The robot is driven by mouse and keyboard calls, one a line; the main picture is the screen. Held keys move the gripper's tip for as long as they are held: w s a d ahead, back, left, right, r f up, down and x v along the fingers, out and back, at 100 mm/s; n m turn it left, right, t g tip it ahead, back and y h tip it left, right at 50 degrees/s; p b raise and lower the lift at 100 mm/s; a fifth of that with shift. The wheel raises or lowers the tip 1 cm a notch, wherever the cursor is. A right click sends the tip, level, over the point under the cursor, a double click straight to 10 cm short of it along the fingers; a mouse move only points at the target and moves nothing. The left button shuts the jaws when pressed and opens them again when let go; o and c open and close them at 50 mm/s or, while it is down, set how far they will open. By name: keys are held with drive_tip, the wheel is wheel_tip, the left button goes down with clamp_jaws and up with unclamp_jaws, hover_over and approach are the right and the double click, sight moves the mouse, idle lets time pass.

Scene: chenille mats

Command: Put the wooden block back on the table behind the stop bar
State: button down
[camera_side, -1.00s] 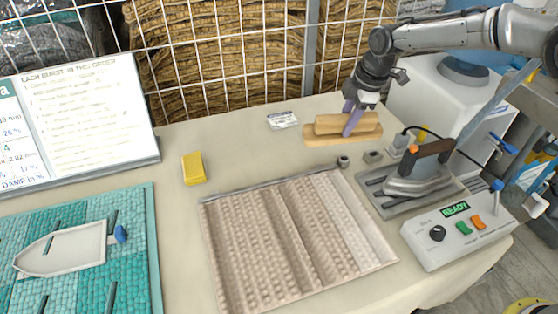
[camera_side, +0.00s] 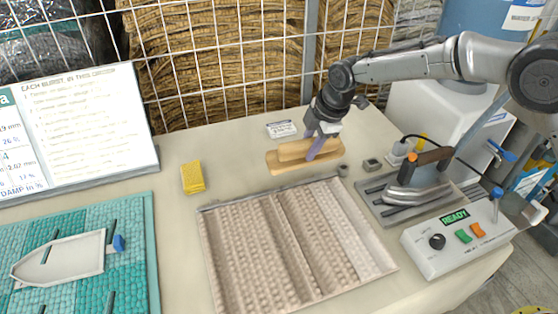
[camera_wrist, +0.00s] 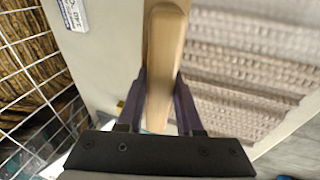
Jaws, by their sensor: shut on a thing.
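The wooden block (camera_side: 283,163), a pale board with a raised grip along its top, is in my gripper (camera_side: 314,152) in the side view. My purple fingers are shut on the raised grip from both sides. In the wrist view the block (camera_wrist: 162,55) runs lengthwise between the fingers (camera_wrist: 160,100). The stop bar (camera_side: 232,200) is a thin grey strip along the back edge of the beige chenille mat (camera_side: 290,245). The block appears on the far side of the bar, roughly along it. I cannot tell whether its underside touches the table (camera_side: 225,150).
A yellow sponge (camera_side: 193,177) lies left of the block. A small white labelled packet (camera_side: 281,129) lies behind it. An iron (camera_side: 418,178) on a grey stand and a control box (camera_side: 460,232) reading READY are at right. A wire grid (camera_side: 230,60) stands at the back.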

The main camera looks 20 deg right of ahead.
drive_tip(key=w+a+f, duration=0.1)
drive_tip(key=w+f, duration=0.1)
drive_tip(key=w, duration=0.1)
drive_tip(key=w+a+f, duration=0.1)
drive_tip(key=w+f, duration=0.1)
drive_tip(key=w+a+f, duration=0.1)
drive_tip(key=w+f, duration=0.1)
drive_tip(key=w, duration=0.1)
drive_tip(key=shift+w+a+f, duration=0.25)
drive_tip(key=shift+w+f, duration=0.05)
drive_tip(key=shift+w+a+f, duration=0.25)
drive_tip(key=shift+w+f, duration=0.3)
drive_tip(key=shift+f, duration=1.65)
drive_tip(key=c, duration=0.7)
unclamp_jaws()
drive_tip(key=shift+f, duration=0.25)
drive_tip(key=shift+o, duration=0.7)
drive_tip(key=shift+s+f, duration=0.15)
drive_tip(key=shift+r, duration=0.25)
